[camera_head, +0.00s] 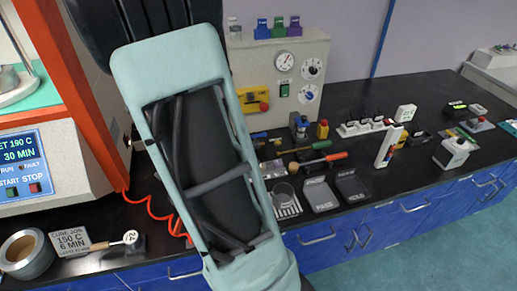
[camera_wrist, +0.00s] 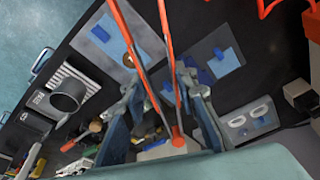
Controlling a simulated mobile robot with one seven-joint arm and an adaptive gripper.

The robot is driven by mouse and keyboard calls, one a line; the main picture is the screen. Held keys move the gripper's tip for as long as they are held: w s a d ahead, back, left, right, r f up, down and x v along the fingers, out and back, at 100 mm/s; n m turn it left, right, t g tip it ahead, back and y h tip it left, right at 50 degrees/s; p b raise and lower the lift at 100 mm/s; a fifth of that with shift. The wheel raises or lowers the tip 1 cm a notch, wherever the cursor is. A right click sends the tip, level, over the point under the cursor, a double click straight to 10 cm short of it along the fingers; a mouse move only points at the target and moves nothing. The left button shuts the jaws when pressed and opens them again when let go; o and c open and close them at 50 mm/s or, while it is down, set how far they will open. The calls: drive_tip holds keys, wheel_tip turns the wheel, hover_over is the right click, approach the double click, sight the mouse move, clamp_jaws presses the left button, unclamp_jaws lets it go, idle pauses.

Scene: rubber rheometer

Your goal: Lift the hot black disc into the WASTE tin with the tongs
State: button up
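In the wrist view, the red tongs (camera_wrist: 168,40) run down from the top edge as two arms that meet at a red end near my palm. My gripper (camera_wrist: 161,88) has a finger on each side of these arms and appears closed on them. The tong tips are out of view. My pale arm link hides my gripper in the head view.
Two grey plates with blue patches (camera_wrist: 232,68) lie on the black bench. Two dark trays (camera_head: 321,208) sit right of the tin. The orange-framed press (camera_head: 75,70) stands at left, a cure-job card (camera_head: 73,240) below it. Tools and small bottles crowd the bench behind.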

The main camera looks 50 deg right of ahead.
drive_tip(key=s+d+r+m+g+h, duration=0.2)
drive_tip(key=s+d+m, duration=0.2)
drive_tip(key=d+m, duration=0.2)
drive_tip(key=s+d+r+m+g+h+b, duration=0.1)
drive_tip(key=s+d+r+m+g+h, duration=0.1)
drive_tip(key=d+m, duration=0.5)
drive_tip(key=s+d+r+g, duration=0.1)
drive_tip(key=s+d, duration=0.1)
drive_tip(key=d, duration=0.2)
drive_tip(key=shift+f, duration=0.15)
wheel_tip(320, 180, down, 10)
drive_tip(key=b, duration=0.6)
drive_tip(key=shift+b, duration=0.4)
drive_tip(key=shift+c, duration=0.4)
